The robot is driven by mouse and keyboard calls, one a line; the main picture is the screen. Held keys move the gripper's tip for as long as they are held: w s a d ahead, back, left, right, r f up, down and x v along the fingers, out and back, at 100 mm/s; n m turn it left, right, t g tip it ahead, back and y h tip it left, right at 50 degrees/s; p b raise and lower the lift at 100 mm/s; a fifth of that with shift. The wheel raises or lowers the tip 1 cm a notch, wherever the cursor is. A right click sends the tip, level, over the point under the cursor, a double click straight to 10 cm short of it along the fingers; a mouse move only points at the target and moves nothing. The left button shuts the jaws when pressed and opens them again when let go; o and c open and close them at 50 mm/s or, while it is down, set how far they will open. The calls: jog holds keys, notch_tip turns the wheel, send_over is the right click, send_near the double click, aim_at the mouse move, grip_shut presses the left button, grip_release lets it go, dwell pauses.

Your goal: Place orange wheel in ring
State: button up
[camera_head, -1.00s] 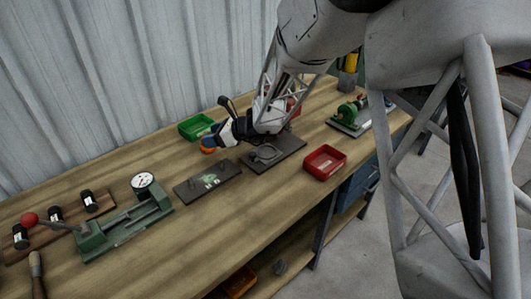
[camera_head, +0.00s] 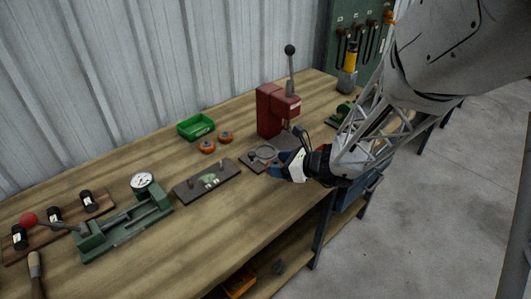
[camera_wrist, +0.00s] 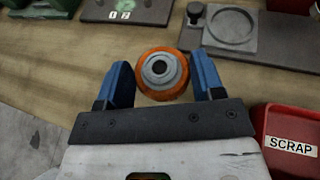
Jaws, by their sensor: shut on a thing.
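My gripper (camera_wrist: 162,82) is shut on an orange wheel (camera_wrist: 146,90), which sits between the blue fingers with its dark centre hole facing the wrist camera. In the head view my gripper (camera_head: 276,168) is at the front edge of the dark fixture plate (camera_head: 249,164); the held wheel is not clearly visible there. The grey ring (camera_head: 264,152) lies on that plate, just behind the gripper. In the wrist view the ring (camera_wrist: 230,24) is empty, up and right of the wheel, apart from it. Two more orange wheels (camera_head: 207,146) (camera_head: 225,137) lie on the bench.
A red press (camera_head: 271,110) stands behind the ring plate. A red SCRAP bin (camera_wrist: 290,135) is right of the gripper. A green bin (camera_head: 196,126), a second dark plate (camera_head: 208,182) and a green gauge fixture (camera_head: 122,229) are to the left.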

jog(key=shift+s+d, duration=0.3)
jog(key=shift+d, duration=0.05)
jog(key=shift+w, duration=0.15)
send_over(269, 153)
jog(key=shift+f, duration=0.8)
dwell(0.3)
jog(key=shift+f, duration=1.75)
jog(key=shift+f, duration=0.15)
jog(key=o, duration=1)
